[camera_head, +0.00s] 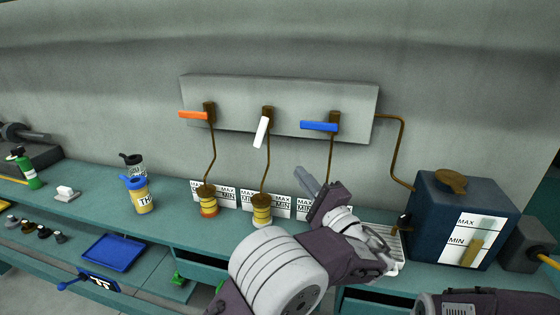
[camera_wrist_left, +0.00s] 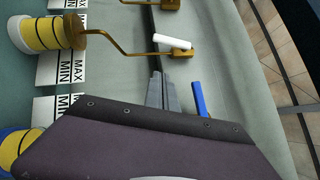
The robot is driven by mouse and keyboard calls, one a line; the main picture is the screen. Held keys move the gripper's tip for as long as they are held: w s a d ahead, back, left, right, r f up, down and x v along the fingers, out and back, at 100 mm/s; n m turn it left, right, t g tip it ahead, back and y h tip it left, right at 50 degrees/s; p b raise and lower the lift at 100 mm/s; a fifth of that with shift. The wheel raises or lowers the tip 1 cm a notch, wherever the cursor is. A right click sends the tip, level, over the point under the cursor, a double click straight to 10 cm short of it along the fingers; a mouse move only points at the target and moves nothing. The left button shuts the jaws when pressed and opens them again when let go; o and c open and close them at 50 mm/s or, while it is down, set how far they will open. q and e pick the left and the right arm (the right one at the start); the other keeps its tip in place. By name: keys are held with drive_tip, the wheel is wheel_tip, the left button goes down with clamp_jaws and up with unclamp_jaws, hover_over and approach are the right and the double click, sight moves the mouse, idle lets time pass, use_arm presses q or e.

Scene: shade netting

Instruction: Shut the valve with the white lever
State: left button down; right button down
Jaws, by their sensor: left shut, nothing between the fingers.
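The white lever (camera_head: 262,132) sits on the middle valve (camera_head: 267,111) of the grey wall panel (camera_head: 232,91). It points down, tilted slightly left, near the pipe below. It also shows in the left wrist view (camera_wrist_left: 172,41) beside its brass valve body (camera_wrist_left: 182,53). My left gripper (camera_head: 305,178) is shut and empty, below and right of the white lever and apart from it. In the left wrist view its fingers (camera_wrist_left: 161,82) lie between the white lever and the blue lever (camera_wrist_left: 200,98). My right gripper is not seen.
The orange lever (camera_head: 193,115) and the blue lever (camera_head: 320,126) flank it, both level. Brass pipes run down to yellow-banded jars (camera_head: 262,212) on the green bench (camera_head: 180,235). A dark blue tank (camera_head: 440,215) stands right. A bottle (camera_head: 139,197) stands left.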

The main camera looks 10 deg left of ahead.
sight(261, 133)
use_arm(q)
drive_tip(key=s+a+p+x, duration=0.2)
drive_tip(key=x, duration=1)
drive_tip(key=shift+a+r, duration=0.15)
drive_tip(key=shift+r, duration=0.1)
drive_tip(key=shift+w, duration=0.15)
drive_tip(key=shift+f, duration=0.1)
